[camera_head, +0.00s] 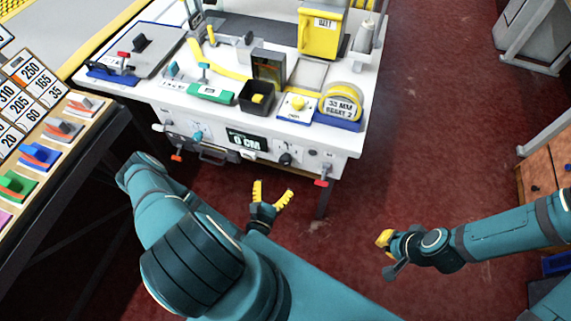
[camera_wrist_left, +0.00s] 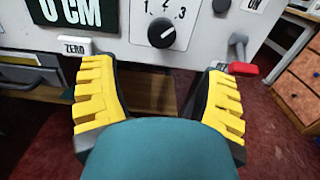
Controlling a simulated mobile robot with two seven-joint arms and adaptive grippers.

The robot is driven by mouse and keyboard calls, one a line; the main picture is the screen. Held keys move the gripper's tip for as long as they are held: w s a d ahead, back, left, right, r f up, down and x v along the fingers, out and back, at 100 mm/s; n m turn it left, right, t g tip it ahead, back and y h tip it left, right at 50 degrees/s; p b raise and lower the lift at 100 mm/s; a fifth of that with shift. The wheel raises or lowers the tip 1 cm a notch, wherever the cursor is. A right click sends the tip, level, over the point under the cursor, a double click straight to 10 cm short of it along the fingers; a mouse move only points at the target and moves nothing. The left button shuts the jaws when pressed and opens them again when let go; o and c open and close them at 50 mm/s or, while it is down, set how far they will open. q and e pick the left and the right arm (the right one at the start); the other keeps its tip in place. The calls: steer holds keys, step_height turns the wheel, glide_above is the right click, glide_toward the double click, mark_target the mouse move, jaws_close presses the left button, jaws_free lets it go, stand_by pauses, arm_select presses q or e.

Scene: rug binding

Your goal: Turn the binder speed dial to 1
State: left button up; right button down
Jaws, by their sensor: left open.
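The black speed dial (camera_head: 285,158) sits on the white front panel of the binder bench. In the left wrist view the round knob (camera_wrist_left: 161,33) has 1, 2 and 3 printed around its top; its white mark slants up and to the right, but the exact setting is hard to tell. My left gripper (camera_head: 271,191) is open and empty in front of the panel, just below the dial. In the left wrist view its yellow fingers (camera_wrist_left: 157,68) are spread either side of and below the knob, apart from it. My right gripper (camera_head: 386,248) hangs over the floor, away from the bench.
A "0 CM" display (camera_head: 247,142) and a ZERO button (camera_wrist_left: 74,45) are left of the dial. A red-tipped lever (camera_wrist_left: 240,62) juts out to its right. The benchtop holds a green device (camera_head: 210,93) and a yellow tape unit (camera_head: 342,104).

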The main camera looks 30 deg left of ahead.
mark_target(284, 165)
arm_select(q)
steer(key=b+x, duration=0.1)
steer(key=x, duration=0.8)
steer(key=shift+w+b, duration=0.3)
steer(key=c, duration=1.2)
